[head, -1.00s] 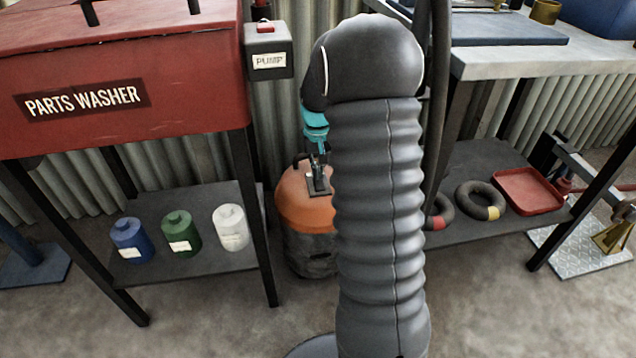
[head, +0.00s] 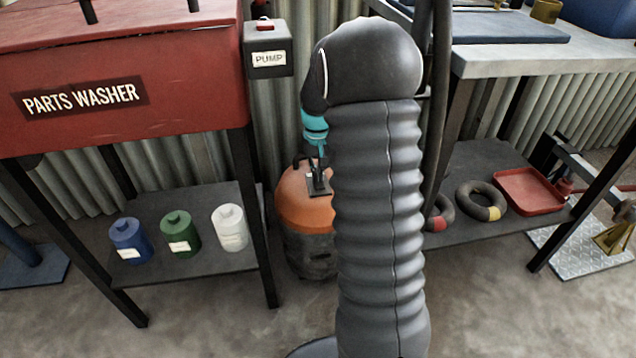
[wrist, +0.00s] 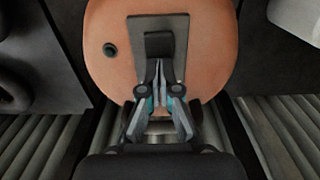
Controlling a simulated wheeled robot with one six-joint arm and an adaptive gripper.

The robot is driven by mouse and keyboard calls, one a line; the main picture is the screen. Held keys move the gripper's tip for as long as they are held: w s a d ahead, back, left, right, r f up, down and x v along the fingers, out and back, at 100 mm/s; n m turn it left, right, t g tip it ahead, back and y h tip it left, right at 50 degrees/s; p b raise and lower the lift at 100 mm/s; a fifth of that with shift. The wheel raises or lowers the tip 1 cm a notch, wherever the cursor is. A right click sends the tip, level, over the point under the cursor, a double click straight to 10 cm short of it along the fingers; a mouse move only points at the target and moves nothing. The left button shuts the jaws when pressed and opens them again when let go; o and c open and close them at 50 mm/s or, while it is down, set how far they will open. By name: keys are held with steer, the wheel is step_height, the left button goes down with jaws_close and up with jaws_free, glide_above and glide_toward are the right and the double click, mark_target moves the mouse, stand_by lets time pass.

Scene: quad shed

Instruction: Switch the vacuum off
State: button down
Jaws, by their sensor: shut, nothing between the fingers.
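The vacuum (head: 304,217) stands on the floor between the parts washer and the workbench, with an orange lid and a dark drum. My arm hides its right side. In the wrist view its orange lid (wrist: 113,71) carries a grey plate (wrist: 178,24) with a black switch (wrist: 159,44). My gripper (head: 318,182) is over the lid, pointing down at the plate. In the wrist view my gripper (wrist: 159,64) is shut and empty, its fingertips at the switch's near edge. I cannot tell whether they touch it. The switch's position is unclear.
The red parts washer (head: 180,90) stands left, with a pump switch box (head: 268,60) on its side and several bottles on its shelf. The workbench (head: 540,58) stands right; its lower shelf holds rings and a red tray (head: 528,190). Open floor lies in front.

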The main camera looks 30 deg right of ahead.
steer(key=shift+r+p, duration=2.6)
steer(key=shift+r, duration=0.9)
